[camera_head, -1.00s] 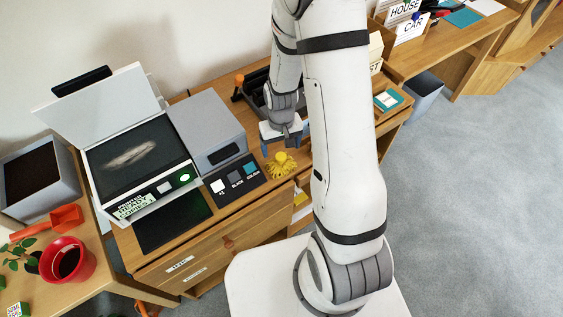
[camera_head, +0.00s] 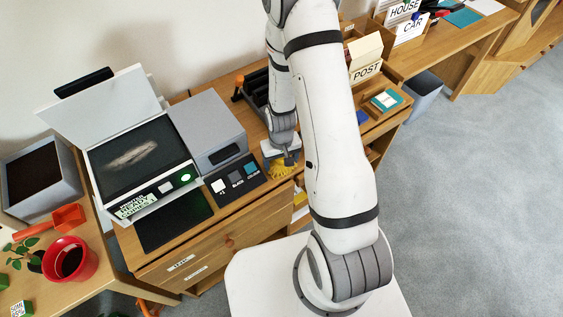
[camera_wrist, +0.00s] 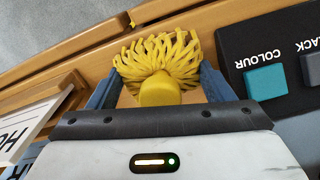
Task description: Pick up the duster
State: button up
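The duster, a yellow mop-like head of soft strands with a rounded yellow knob, stands on the wooden desk in the head view (camera_head: 283,172). In the wrist view, its knob and strands (camera_wrist: 159,62) lie between the two blue fingers of my gripper (camera_wrist: 160,88). Wood shows in gaps between the knob and each finger, so my gripper is open around it. In the head view my gripper (camera_head: 281,158) is low over the duster and hides its upper part.
A black panel with COLOUR and BLACK buttons (camera_head: 236,180) is just left of the duster, beside a scanner with its lid up (camera_head: 138,155) and a grey box (camera_head: 207,132). A POST box (camera_head: 365,72) and a small tray (camera_head: 382,103) stand to the right.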

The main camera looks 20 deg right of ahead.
jog(key=c, duration=0.6)
jog(key=shift+r, duration=0.1)
notch_tip(320, 180, up, 10)
jog(key=shift+f+b, duration=0.1)
jog(key=shift+b, duration=0.2)
dwell(0.3)
